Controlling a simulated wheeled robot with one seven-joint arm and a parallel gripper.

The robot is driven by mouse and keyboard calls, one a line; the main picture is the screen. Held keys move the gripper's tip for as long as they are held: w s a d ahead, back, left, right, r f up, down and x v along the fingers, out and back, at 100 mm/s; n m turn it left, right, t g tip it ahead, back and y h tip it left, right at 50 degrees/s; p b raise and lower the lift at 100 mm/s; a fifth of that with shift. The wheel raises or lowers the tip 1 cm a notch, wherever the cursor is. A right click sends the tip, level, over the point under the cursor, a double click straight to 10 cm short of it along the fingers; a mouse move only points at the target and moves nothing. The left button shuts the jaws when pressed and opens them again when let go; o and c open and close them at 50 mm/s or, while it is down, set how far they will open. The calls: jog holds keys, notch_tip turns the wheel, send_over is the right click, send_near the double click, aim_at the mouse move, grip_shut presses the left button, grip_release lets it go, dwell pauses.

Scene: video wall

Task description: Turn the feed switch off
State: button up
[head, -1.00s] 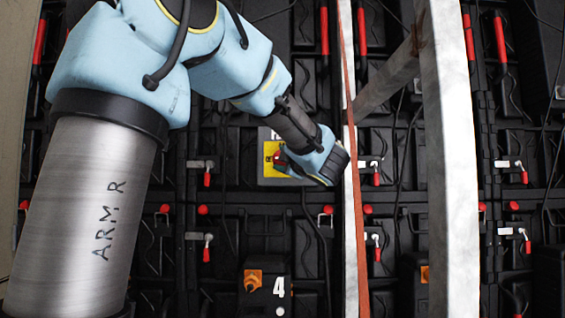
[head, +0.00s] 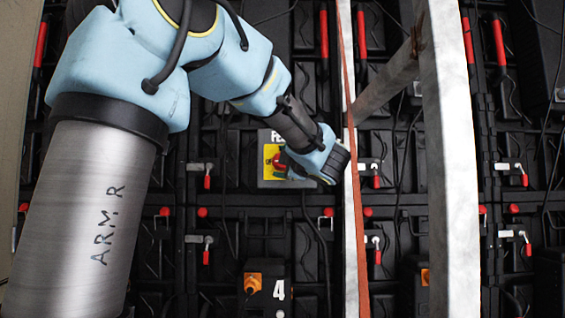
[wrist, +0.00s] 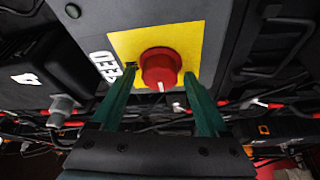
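The feed switch is a red round knob (wrist: 160,70) with a white mark, on a yellow plate (wrist: 190,37) on a grey box (wrist: 215,12) with white lettering, partly cut off. In the head view the yellow plate (head: 268,168) shows beside my wrist, and part of the red knob (head: 278,160) is visible. My gripper (wrist: 160,80) is open in the wrist view, its two green fingers on either side of the knob. A gap shows between each finger and the knob; I cannot tell whether the fingertips reach the plate. In the head view my wrist hides the fingers.
A black box marked 4 (head: 265,290) with an orange socket is below the switch box. A pale metal post (head: 450,160) and a thin rust-edged upright (head: 352,200) stand right of my wrist. Red-handled latches (head: 207,180) and hanging cables cover the black wall.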

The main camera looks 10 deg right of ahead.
jog(key=v, duration=1.1)
jog(key=shift+w, duration=0.1)
jog(key=shift+w+f, duration=0.1)
